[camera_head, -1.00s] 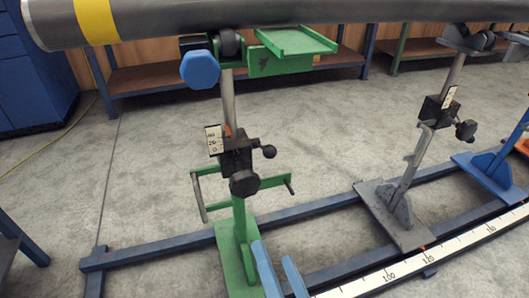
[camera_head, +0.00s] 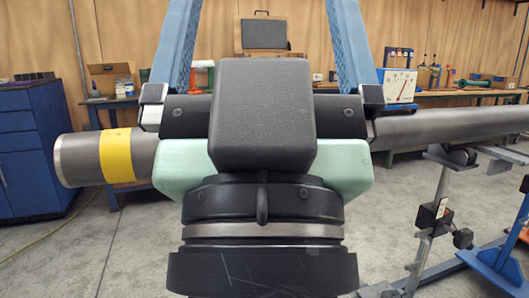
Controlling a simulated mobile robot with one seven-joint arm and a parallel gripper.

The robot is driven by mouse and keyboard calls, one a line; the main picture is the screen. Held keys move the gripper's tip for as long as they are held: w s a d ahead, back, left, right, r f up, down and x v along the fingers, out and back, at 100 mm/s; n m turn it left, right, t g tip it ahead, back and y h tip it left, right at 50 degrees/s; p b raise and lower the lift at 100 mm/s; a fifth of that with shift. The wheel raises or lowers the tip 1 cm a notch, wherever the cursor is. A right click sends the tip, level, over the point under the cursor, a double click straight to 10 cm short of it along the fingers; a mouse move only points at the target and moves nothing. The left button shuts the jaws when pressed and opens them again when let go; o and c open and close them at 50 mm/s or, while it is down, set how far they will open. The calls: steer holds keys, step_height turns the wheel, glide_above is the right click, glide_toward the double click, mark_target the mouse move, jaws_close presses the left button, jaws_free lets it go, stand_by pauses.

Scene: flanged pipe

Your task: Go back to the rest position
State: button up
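My gripper (camera_head: 264,18) stands upright in the middle of the camera_head view, close to the camera. Its two blue fingers are wide apart, with nothing held between them. Their tips run up to or past the top edge. The long grey pipe (camera_head: 450,124) lies across the view behind my gripper, which hides its middle. The pipe's left end carries a yellow band (camera_head: 117,155). I cannot see any contact between gripper and pipe.
A grey pipe stand (camera_head: 432,214) with a roller is at right, beside a blue stand (camera_head: 503,252). A blue cabinet (camera_head: 30,150) stands at left. Workbenches line the wooden back wall, with a cardboard box (camera_head: 111,78) on one. Concrete floor shows at lower left.

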step_height(320, 180, up, 36)
steer(key=p, duration=3.4)
steer(key=shift+w, duration=0.1)
